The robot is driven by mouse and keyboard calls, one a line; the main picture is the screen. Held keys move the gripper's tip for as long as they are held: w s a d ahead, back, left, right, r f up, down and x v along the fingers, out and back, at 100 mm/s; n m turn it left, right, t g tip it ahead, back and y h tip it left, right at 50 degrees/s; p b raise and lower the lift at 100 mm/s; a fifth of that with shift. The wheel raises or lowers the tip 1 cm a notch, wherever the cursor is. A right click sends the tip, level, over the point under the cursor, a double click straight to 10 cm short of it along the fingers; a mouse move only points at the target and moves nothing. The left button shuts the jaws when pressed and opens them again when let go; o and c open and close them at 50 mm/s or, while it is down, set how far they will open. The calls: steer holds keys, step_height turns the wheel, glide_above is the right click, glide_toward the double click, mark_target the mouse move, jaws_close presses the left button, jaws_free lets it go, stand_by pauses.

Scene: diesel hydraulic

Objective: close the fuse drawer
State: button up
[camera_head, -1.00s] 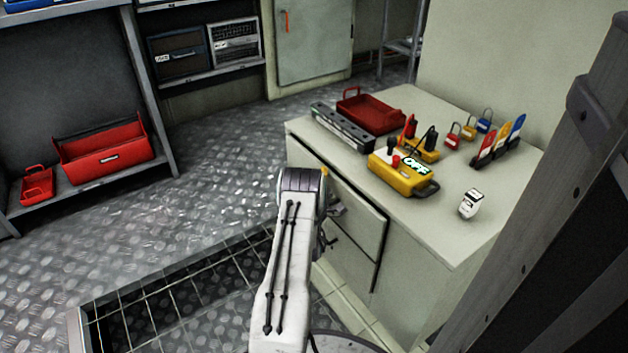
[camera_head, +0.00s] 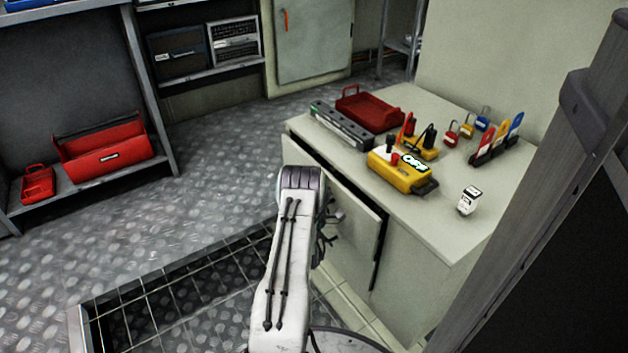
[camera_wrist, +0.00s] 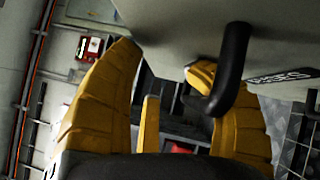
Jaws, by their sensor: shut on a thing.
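The fuse drawer's pale front (camera_head: 350,215) is on the near left side of the grey-green cabinet (camera_head: 440,235), with a dark gap along its upper edge. My gripper is mostly hidden behind my arm in the head view. In the wrist view, my gripper (camera_wrist: 165,100) has its yellow fingers at the drawer's face. The black drawer handle (camera_wrist: 234,62) crosses in front of the right finger, and the gripper is shut on it. A label (camera_wrist: 280,77) shows on the face beside the handle. The exact finger contact is partly hidden.
On the cabinet top are a yellow tester marked OFF (camera_head: 402,172), a red tray (camera_head: 370,110), a grey strip (camera_head: 340,126), padlocks and a small white box (camera_head: 469,200). A shelf with red toolboxes (camera_head: 105,150) stands left.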

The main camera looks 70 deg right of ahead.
steer(key=shift+f+v, duration=0.25)
steer(key=shift+v, duration=1.1)
steer(key=shift+f+v, duration=0.2)
steer(key=shift+v, duration=1.2)
steer(key=shift+d+f+b, duration=0.1)
steer(key=shift+b, duration=0.25)
steer(key=shift+c, duration=0.3)
